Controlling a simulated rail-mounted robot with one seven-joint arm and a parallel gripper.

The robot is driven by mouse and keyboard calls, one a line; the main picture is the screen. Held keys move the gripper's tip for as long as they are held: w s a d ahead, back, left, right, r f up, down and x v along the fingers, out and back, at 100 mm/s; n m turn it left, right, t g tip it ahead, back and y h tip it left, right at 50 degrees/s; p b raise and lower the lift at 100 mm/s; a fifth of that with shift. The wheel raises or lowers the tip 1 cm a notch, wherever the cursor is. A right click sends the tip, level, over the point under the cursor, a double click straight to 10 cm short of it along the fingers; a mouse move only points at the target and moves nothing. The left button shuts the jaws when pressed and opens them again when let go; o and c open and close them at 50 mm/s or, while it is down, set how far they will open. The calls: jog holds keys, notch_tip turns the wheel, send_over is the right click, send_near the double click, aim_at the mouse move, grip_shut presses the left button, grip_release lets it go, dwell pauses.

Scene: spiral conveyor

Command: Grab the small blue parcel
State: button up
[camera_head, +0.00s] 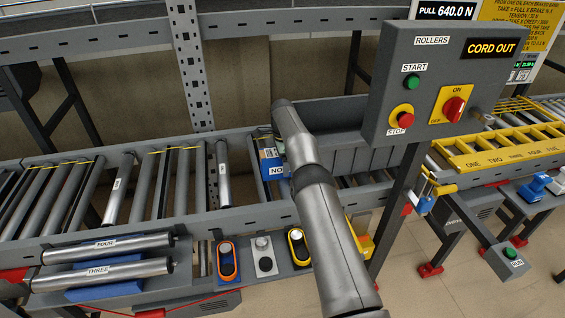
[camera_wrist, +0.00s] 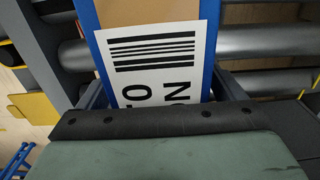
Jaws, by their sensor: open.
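The small blue parcel (camera_head: 269,164) sits on the roller conveyor just left of my arm in the head view, partly hidden by it. It has a white label with dark print. In the wrist view the parcel (camera_wrist: 208,50) fills the top middle, with blue edges, a tan top and a white label with a black barcode. My gripper (camera_wrist: 162,92) is open, with a dark finger on each side of the parcel's near end. Whether the fingers touch it I cannot tell. In the head view my arm hides the gripper.
Grey rollers (camera_head: 175,180) lie left of the parcel, with gaps between some. A control box (camera_head: 440,85) on a post stands to the right. Loose rollers (camera_head: 108,270) rest on a front shelf. A yellow frame (camera_head: 505,145) is at far right.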

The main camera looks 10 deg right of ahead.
jog(key=c, duration=1.7)
jog(key=shift+r, duration=0.1)
jog(key=shift+c, duration=0.3)
jog(key=shift+r, duration=0.1)
jog(key=shift+w+r+b, duration=0.1)
jog(key=shift+r+b, duration=0.2)
jog(key=shift+r, duration=0.25)
notch_tip(320, 180, up, 2)
jog(key=shift+r+p, duration=0.25)
jog(key=shift+p, duration=0.2)
jog(key=shift+f+b, duration=0.45)
jog(key=shift+b, duration=0.55)
jog(key=shift+s+b, duration=0.2)
jog(key=shift+b, duration=0.95)
jog(key=s+b, duration=0.1)
jog(key=b, duration=0.4)
